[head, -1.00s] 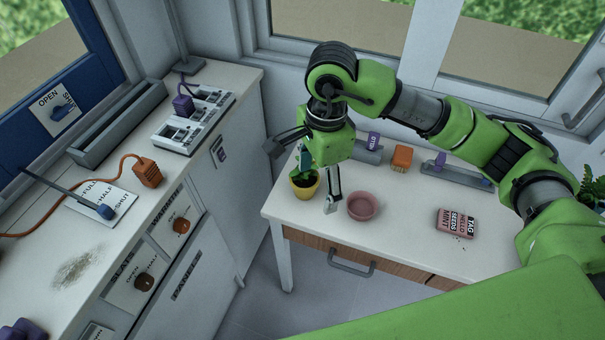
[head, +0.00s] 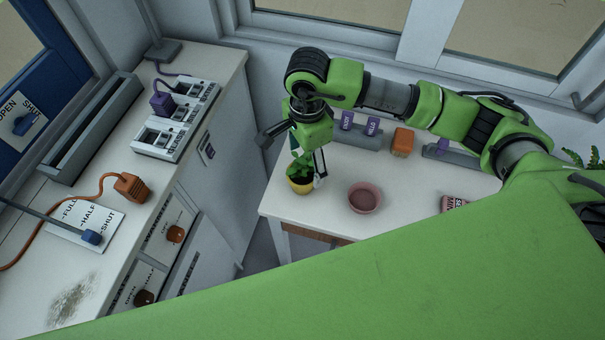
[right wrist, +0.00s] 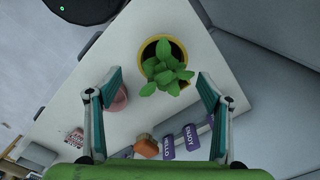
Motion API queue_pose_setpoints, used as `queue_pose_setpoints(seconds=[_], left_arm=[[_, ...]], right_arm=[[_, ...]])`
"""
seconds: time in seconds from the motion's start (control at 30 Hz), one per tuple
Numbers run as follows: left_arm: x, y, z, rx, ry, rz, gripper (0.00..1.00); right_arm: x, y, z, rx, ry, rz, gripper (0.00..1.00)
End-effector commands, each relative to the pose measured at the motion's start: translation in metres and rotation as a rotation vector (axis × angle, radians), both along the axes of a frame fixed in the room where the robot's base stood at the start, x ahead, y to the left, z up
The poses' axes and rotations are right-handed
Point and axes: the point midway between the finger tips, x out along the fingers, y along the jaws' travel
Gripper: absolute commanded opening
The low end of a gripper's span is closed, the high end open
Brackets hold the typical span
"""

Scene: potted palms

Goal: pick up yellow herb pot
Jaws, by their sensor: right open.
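The yellow herb pot (head: 301,186) with a leafy green plant stands near the left end of the white table (head: 408,200). In the right wrist view the yellow pot's rim (right wrist: 181,49) shows around the plant, between and beyond the fingers. My right gripper (head: 292,158) is open and points down over the pot, with one finger to the left and one close beside the pot's right. In the right wrist view my right gripper (right wrist: 158,88) has its fingers spread on both sides of the leaves and holds nothing. My left gripper is not in view.
A pink bowl (head: 364,198) stands just right of the pot. A side counter (head: 150,200) with switches lies to the left.

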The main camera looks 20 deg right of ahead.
Motion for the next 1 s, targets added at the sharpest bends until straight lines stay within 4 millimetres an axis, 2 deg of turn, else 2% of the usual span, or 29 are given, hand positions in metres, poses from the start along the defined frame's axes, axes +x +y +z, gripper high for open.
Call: queue_pose_setpoints(seconds=[0.17,0.33,0.5,0.73,0.77,0.8,0.9,1.0], left_arm=[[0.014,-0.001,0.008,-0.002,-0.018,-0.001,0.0],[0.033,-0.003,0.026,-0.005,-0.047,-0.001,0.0],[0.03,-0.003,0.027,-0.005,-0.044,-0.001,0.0],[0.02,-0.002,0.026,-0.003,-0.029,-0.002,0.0],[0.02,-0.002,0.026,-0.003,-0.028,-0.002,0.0],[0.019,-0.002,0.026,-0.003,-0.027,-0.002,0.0],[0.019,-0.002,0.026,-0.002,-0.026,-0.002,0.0],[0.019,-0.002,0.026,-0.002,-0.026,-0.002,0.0]], right_arm=[[0.0,0.0,-0.011,-0.001,0.003,0.0,0.72],[0.0,0.0,-0.036,-0.001,0.005,-0.001,0.72],[0.001,0.001,-0.054,0.0,0.002,0.001,0.72],[0.002,0.001,-0.057,0.0,0.0,0.001,0.72],[0.002,0.001,-0.057,0.0,0.0,0.001,0.67],[0.002,0.001,-0.057,0.0,0.0,0.001,0.57],[0.002,0.001,-0.057,0.0,0.0,0.001,0.34],[0.002,0.001,-0.057,0.0,0.0,0.001,0.34]])
